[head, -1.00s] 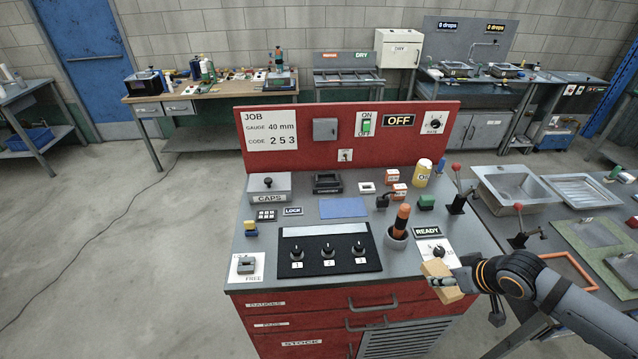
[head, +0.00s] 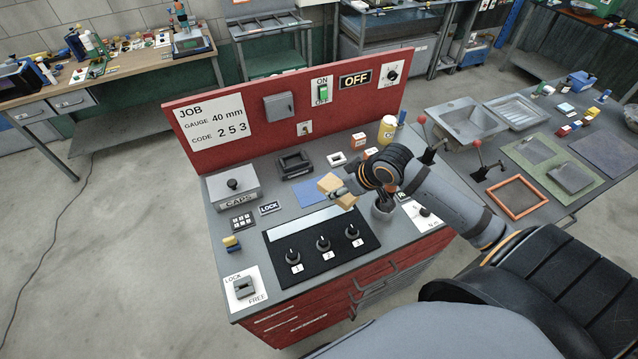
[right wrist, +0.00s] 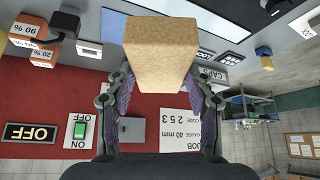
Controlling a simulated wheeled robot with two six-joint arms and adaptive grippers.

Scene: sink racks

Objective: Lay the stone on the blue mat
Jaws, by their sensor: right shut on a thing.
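The stone is a tan, block-shaped piece (right wrist: 160,45), held between the fingers of my right gripper (right wrist: 160,85) in the right wrist view. In the head view the stone (head: 327,184) shows at the tip of my right gripper (head: 342,187), over the bench near the blue mat. The blue mat (head: 308,193) is a flat rectangle on the grey bench top. The stone and gripper hide its right part. The stone looks raised above the bench; its exact height is hard to tell. My left gripper is in neither view.
A black panel with several knobs (head: 322,262) lies in front of the mat. A dark grey holder (head: 294,165) stands behind it, and a CAPS box (head: 232,188) at left. A red back panel (head: 290,110) rises behind.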

